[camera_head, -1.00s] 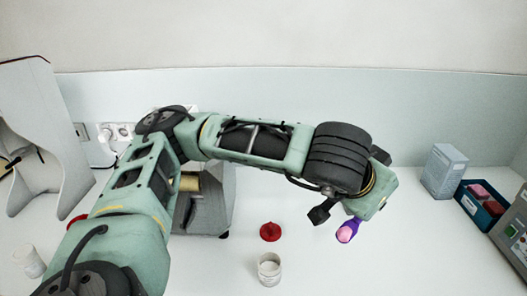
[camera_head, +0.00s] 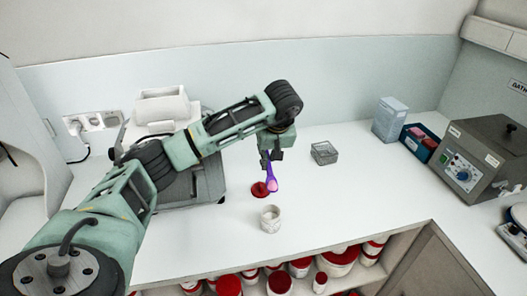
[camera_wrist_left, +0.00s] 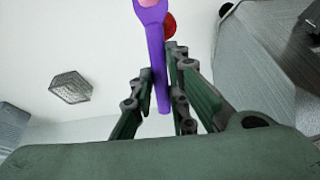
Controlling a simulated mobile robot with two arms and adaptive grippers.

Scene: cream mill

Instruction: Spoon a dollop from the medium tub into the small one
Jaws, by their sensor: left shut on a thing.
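My left gripper (camera_head: 270,157) is shut on the handle of a purple spoon (camera_head: 270,172), held above the counter with its bowl hanging low. A pink dollop (camera_head: 272,187) shows in the spoon's bowl. The spoon (camera_wrist_left: 157,55) also shows between the fingers in the left wrist view. A small white open tub (camera_head: 270,219) stands upright on the counter, just in front of the spoon and apart from it. A red lid (camera_head: 260,189) lies behind the tub, close to the spoon in the picture. I cannot identify the medium tub. My right gripper is out of view.
A wire basket (camera_head: 324,153) stands right of the gripper. A blue box (camera_head: 391,119), a blue bin (camera_head: 420,141) and a grey machine (camera_head: 484,157) are farther right. A grey device (camera_head: 187,185) is behind my arm. Red-lidded tubs (camera_head: 300,267) fill the shelf below.

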